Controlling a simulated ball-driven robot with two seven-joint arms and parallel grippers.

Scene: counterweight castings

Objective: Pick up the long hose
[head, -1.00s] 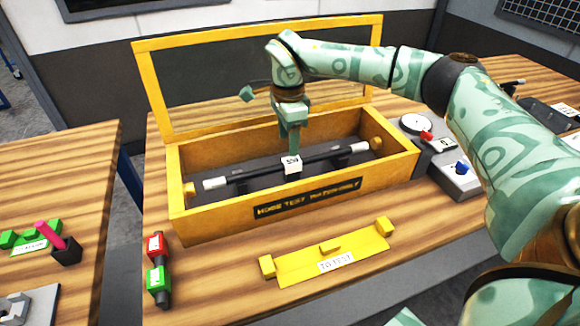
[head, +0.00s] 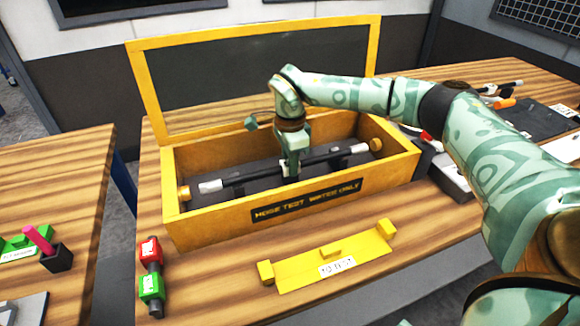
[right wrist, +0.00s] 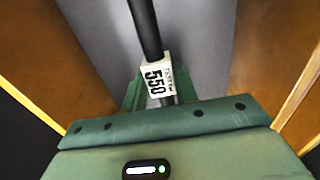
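The long hose (head: 245,178) is a dark tube with light end fittings, lying inside the open yellow box (head: 190,220). A white tag (right wrist: 157,80) reading 550 sits on it near the middle. My right gripper (head: 290,172) is down in the box at the tag. In the right wrist view its green fingers (right wrist: 158,88) stand on both sides of the tagged hose, very close to it. I cannot tell whether they are clamped on it. The fingers partly hide the tag in the head view. My left gripper is not in view.
The box's framed lid (head: 255,65) stands raised behind. A yellow bracket plate (head: 325,262) lies in front, with red and green blocks (head: 151,270) at its left. A grey gauge unit (head: 455,178) is at right.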

